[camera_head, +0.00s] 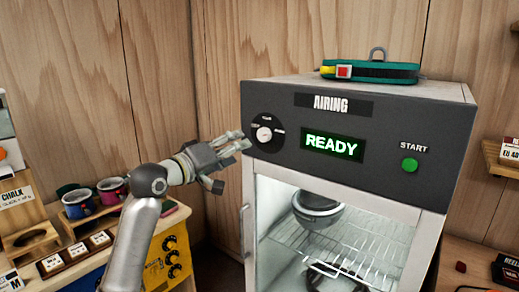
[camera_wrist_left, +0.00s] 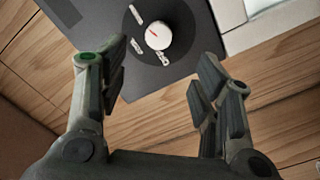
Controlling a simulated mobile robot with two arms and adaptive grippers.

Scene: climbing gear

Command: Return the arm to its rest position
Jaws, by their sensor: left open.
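My left gripper (camera_head: 232,144) is in front of the upper left of the airing cabinet (camera_head: 290,128), close to its round dial (camera_head: 264,134). In the left wrist view the fingers of my left gripper (camera_wrist_left: 160,85) stand apart with nothing between them. The dial's white knob (camera_wrist_left: 153,31) shows beyond the fingertips, apart from them. My left arm (camera_head: 138,240) rises from the bottom left. My right gripper does not show.
The cabinet display (camera_head: 333,145) reads READY, with a green START button (camera_head: 410,165) to its right. A green harness or belt (camera_head: 370,72) lies on top. Mugs (camera_head: 78,204) stand on the left bench, near my arm. The glass door (camera_head: 330,235) shows wire racks inside.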

